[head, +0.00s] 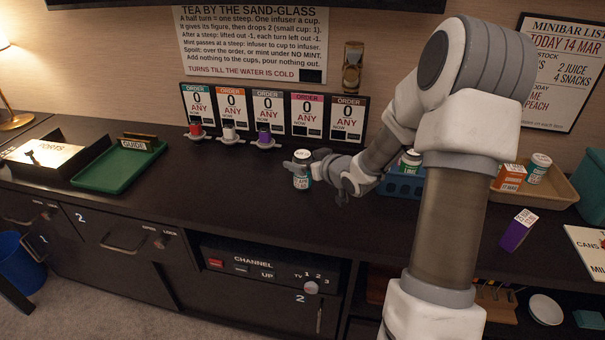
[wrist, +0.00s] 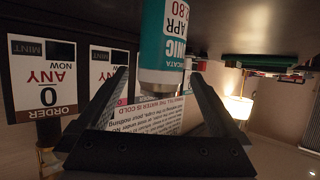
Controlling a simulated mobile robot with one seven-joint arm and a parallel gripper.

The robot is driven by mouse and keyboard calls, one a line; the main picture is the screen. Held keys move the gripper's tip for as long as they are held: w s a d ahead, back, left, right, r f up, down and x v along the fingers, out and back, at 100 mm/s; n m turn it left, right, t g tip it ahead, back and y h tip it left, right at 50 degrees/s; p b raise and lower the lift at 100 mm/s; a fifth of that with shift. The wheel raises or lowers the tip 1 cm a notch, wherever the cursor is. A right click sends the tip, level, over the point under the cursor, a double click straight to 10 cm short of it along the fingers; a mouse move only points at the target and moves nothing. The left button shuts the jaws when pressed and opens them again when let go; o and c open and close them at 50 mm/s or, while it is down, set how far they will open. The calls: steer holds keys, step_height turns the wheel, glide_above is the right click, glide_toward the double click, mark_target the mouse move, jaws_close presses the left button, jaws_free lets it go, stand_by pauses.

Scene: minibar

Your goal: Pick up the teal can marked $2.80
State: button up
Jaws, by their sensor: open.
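The teal can (wrist: 172,38) with a white lower band and "2.80" on its label shows upside down in the wrist view, where its silver end lies between my finger outlines. In the head view a small teal-and-white can (head: 302,180) stands upright on the dark counter. My gripper (head: 312,165) is low beside it, reaching in from the right, and partly covers it. In the wrist view my gripper (wrist: 158,75) is open, with one finger on each side of the can. I see no finger closed on it; how deep it sits between them is unclear.
Order signs (head: 268,112) with small coloured items before them stand behind the can. A green tray (head: 110,168) is at left. A blue crate (head: 400,187) with a can, a tan tray (head: 562,196) and a purple box (head: 517,230) are at right. The counter left of the can is clear.

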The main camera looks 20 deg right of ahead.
steer(key=b+x, duration=0.1)
steer(key=x, duration=0.3)
steer(key=shift+w+f, duration=0.1)
steer(key=shift+w, duration=0.2)
steer(key=shift+c, duration=0.2)
jaws_close()
